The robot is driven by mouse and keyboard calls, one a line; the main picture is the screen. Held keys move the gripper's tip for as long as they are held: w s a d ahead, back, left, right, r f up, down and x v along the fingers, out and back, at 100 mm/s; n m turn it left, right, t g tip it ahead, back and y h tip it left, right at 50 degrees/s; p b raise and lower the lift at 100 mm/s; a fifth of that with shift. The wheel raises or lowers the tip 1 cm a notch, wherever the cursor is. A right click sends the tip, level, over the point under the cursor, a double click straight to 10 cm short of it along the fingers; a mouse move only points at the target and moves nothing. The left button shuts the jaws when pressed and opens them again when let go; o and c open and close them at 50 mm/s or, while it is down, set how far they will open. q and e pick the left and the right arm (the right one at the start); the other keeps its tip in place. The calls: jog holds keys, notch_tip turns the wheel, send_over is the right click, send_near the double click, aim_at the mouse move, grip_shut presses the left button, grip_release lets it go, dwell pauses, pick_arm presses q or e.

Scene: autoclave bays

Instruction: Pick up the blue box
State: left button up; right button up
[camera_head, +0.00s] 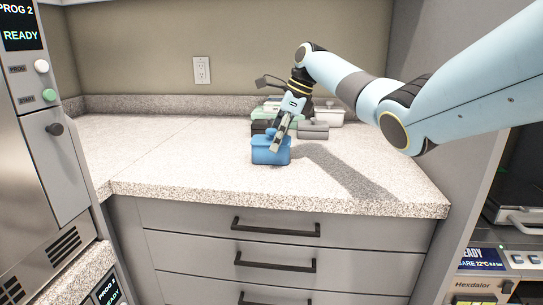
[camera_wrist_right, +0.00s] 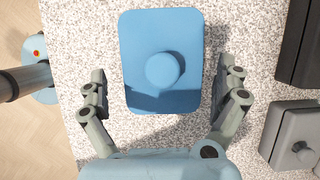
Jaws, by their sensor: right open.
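The blue box (camera_head: 269,152) stands on the speckled counter, nearest the front of a group of boxes. In the right wrist view the blue box (camera_wrist_right: 136,86) has a flat lid with a round knob and lies between the fingers. My right gripper (camera_head: 277,143) comes down over the box from above. In the right wrist view my right gripper (camera_wrist_right: 162,92) is open, one finger on each side of the box, with counter showing between each finger and the box. My left gripper is not in view.
Behind the blue box stand a grey box (camera_head: 314,131), also in the right wrist view (camera_wrist_right: 292,140), a black box (camera_wrist_right: 300,45) and other boxes. The counter (camera_head: 150,150) is clear to the left. An autoclave (camera_head: 45,120) stands at the left, and drawers are below.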

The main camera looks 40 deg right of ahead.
jog(key=x, duration=0.3)
jog(key=shift+w+f+b, duration=0.2)
jog(key=shift+f+b, duration=0.1)
jog(key=shift+f, duration=0.05)
jog(key=c, duration=1)
jog(key=shift+r, duration=0.1)
jog(key=shift+c, duration=0.4)
